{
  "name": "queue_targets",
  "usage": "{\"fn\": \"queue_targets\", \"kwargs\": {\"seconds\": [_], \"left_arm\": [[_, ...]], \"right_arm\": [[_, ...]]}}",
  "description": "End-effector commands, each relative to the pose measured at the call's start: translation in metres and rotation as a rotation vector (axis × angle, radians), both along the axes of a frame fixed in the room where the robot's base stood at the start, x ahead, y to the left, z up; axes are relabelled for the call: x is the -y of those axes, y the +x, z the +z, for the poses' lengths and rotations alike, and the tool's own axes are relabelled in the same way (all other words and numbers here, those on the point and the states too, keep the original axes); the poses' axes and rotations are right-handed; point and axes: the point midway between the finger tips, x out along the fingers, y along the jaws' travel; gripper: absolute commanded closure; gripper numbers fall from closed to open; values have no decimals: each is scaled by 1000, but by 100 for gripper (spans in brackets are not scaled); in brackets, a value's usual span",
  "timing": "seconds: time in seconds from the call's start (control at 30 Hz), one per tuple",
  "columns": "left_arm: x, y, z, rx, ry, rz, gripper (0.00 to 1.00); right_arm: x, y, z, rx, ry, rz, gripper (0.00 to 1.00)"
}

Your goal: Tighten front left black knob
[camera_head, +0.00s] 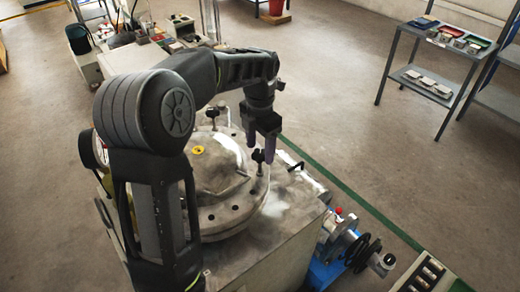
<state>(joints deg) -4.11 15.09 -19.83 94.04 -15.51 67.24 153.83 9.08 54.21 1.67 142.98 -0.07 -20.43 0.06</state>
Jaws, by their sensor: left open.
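A round grey metal machine lid (222,217) sits on a box-shaped metal housing. A black knob (258,157) on a short upright stem stands at the right part of the lid's rim. Another black knob (212,114) stands at the lid's far edge. My left gripper (261,148) points down over the right knob, its two fingers apart, one on each side of the knob's top as seen here. I cannot tell whether the fingers touch the knob. My left arm covers the left part of the lid, so any knob there is hidden. My right gripper is out of view.
A blue machine with a black handwheel (362,250) stands at the housing's right. A metal shelf (440,48) with trays stands far right. Open floor lies between.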

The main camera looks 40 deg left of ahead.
Motion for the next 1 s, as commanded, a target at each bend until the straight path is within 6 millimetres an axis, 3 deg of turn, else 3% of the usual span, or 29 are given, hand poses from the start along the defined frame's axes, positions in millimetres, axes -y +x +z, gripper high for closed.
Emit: {"fn": "queue_targets", "kwargs": {"seconds": [0.13,0.4,1.0], "left_arm": [[0,0,-11,0,-1,0,39],[0,0,-12,1,0,0,39],[0,0,-12,1,0,0,88]], "right_arm": [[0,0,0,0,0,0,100],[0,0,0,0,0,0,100],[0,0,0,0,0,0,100]]}}
